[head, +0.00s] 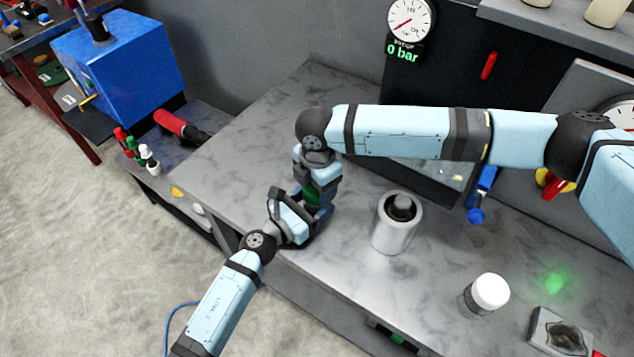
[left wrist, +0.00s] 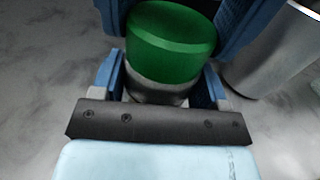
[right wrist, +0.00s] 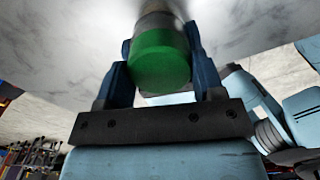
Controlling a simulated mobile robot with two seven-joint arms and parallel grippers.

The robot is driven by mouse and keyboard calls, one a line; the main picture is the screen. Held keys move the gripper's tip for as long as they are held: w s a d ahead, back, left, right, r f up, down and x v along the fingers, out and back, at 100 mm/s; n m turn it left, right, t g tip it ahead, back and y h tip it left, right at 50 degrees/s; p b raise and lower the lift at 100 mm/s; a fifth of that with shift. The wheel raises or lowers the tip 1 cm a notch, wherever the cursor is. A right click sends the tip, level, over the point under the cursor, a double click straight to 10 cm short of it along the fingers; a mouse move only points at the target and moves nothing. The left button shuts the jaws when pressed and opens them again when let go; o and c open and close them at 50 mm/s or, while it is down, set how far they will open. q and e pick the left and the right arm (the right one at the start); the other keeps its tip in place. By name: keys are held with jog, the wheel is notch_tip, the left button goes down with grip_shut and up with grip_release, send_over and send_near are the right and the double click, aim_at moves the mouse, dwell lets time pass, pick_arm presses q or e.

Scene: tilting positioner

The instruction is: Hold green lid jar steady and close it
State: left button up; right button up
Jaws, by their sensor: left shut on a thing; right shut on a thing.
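The green lid (left wrist: 172,38) sits on top of the jar (left wrist: 152,88) in the left wrist view, and the lid also shows in the right wrist view (right wrist: 160,62). In the head view only a bit of the green lid (head: 312,194) shows between the grippers. My left gripper (head: 305,215) is shut around the jar body from the side, low down. My right gripper (head: 318,190) comes from above and is shut on the green lid. The lid looks seated on the jar; whether it is fully tight I cannot tell.
A grey cylinder with a dark opening (head: 396,235) stands right of the grippers. A white-lidded jar (head: 487,293) stands further right on the marbled bench (head: 330,255). A dark cabinet (head: 450,75) with a gauge (head: 409,18) stands behind. The bench's left part is clear.

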jog(key=shift+m, duration=0.8)
jog(key=o, duration=1)
jog(key=shift+r, duration=0.1)
jog(key=shift+r, duration=2.15)
jog(key=shift+c, duration=0.2)
notch_tip(320, 180, up, 4)
jog(key=n, duration=0.5)
jog(key=shift+f, duration=0.25)
